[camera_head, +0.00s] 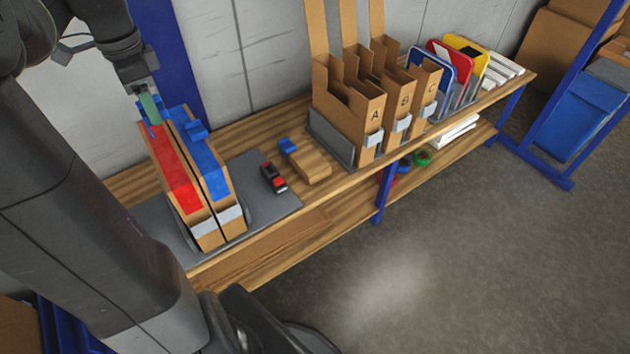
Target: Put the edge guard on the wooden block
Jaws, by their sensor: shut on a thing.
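The wooden block (311,163) lies on the table right of the grey mat, with a small blue piece (288,146) at its left end. My gripper (150,104) is at the far top end of the left cardboard box with a red face (175,178). It is shut on a small blue piece (155,117), which looks like an edge guard and is at or touching that box's top; I cannot tell if they are apart. Green shows at the fingers.
A small red and black tool (273,178) lies on the grey mat (262,205) near the block. Cardboard holders marked A, B and C (375,113) stand farther right. Signs (440,75) stand in a rack beyond them. The floor (440,260) in front is clear.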

